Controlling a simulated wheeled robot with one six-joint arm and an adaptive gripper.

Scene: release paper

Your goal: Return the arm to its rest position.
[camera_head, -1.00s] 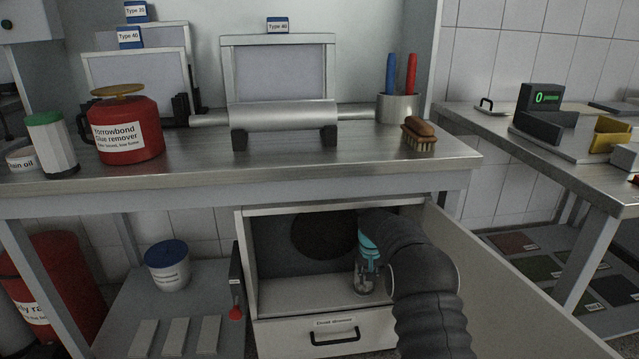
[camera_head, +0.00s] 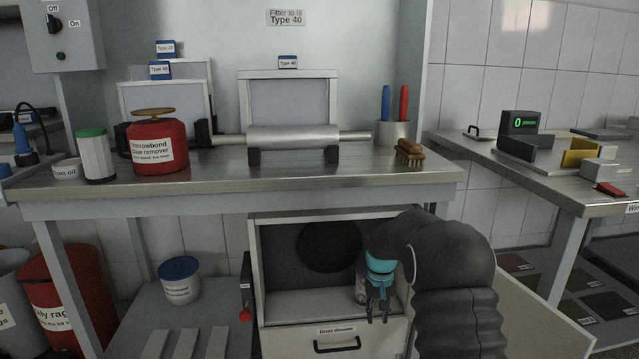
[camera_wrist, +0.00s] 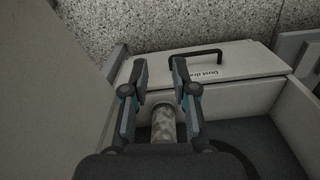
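My gripper (camera_head: 378,312) hangs from my dark arm in front of the open cabinet (camera_head: 290,305) under the bench, fingers pointing down. In the wrist view my gripper (camera_wrist: 160,82) has its two fingers apart, with nothing between the tips. A small greyish jar (camera_head: 360,288) stands on the cabinet floor behind the fingers, partly hidden by them. It also shows in the wrist view as a mottled cylinder (camera_wrist: 163,124) below and between the fingers. It seems apart from the fingers.
The cabinet door (camera_head: 535,310) stands open at the right, close to my arm. A drawer front with a black handle (camera_head: 337,344) lies below the opening. The steel bench (camera_head: 330,178) is overhead, holding a roller (camera_head: 293,139) and a red can (camera_head: 158,147). A blue-lidded tub (camera_head: 180,282) stands left.

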